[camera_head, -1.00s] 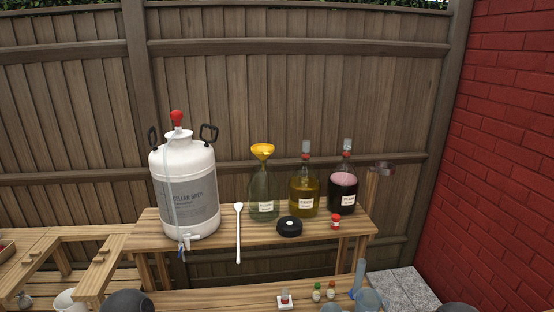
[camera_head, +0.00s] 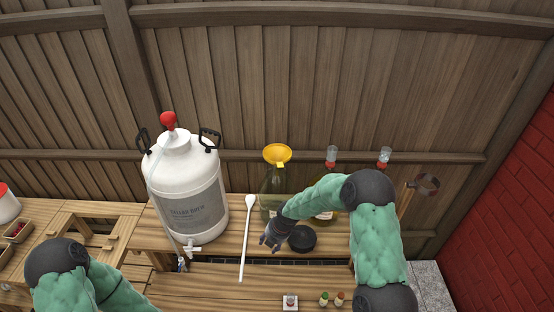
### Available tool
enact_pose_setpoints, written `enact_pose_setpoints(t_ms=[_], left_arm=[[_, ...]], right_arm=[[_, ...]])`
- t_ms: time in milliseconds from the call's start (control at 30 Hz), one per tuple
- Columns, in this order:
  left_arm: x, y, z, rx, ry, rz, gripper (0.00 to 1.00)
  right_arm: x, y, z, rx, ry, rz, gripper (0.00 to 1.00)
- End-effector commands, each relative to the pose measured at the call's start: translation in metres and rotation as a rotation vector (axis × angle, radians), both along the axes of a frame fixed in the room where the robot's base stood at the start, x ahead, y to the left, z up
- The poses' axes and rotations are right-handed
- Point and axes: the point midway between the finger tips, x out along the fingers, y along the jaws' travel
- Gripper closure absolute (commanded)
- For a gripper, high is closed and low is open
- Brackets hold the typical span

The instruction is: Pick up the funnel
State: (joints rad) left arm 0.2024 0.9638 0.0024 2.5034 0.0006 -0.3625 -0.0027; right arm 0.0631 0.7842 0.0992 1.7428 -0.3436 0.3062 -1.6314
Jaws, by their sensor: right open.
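The yellow funnel (camera_head: 278,153) sits upright in the mouth of a green glass demijohn (camera_head: 268,190) on the raised wooden shelf. My right gripper (camera_head: 268,242) is open and empty. It is in front of and below the funnel, near the front of the shelf, between the white spoon and the black round lid. My right arm hides part of the demijohn and most of the bottles to its right. My left arm shows at the lower left, but its gripper is out of the picture.
A white barrel (camera_head: 190,190) with a red-topped airlock stands left. A long white spoon (camera_head: 247,235) and a black lid (camera_head: 302,239) lie on the shelf. Airlocks (camera_head: 331,155) of two bottles rise behind my right arm. Small bottles (camera_head: 331,299) stand on the lower bench.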

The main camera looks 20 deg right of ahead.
Motion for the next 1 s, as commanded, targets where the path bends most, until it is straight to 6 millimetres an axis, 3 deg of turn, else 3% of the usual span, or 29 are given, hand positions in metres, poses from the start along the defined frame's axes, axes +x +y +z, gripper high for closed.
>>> enact_pose_setpoints(t_ms=[33,300,400,533,633,733,833,1000], left_arm=[[0.000,0.000,0.025,0.000,0.001,0.000,0.60],[0.000,0.000,0.094,0.000,0.000,0.000,0.60],[0.000,0.000,0.116,0.000,0.000,0.000,0.60],[0.000,0.000,0.136,0.000,0.000,0.000,0.60],[0.000,0.000,0.145,0.000,0.000,0.000,0.60],[0.000,0.000,0.149,0.000,0.000,0.000,0.60],[0.000,0.000,0.151,0.000,0.000,0.000,0.60],[0.000,0.000,0.154,0.000,0.000,0.000,0.60]], right_arm=[[0.017,-0.005,0.039,-0.040,-0.041,0.092,0.49],[0.088,-0.037,0.189,-0.305,-0.201,0.619,0.49],[0.107,-0.050,0.241,-0.402,-0.232,0.788,0.49],[0.124,-0.062,0.293,-0.504,-0.252,0.955,0.49],[0.131,-0.069,0.319,-0.553,-0.258,1.037,0.49],[0.135,-0.073,0.329,-0.581,-0.257,1.084,0.49],[0.139,-0.075,0.325,-0.589,-0.255,1.101,0.49],[0.148,-0.076,0.300,-0.589,-0.255,1.101,0.49]])
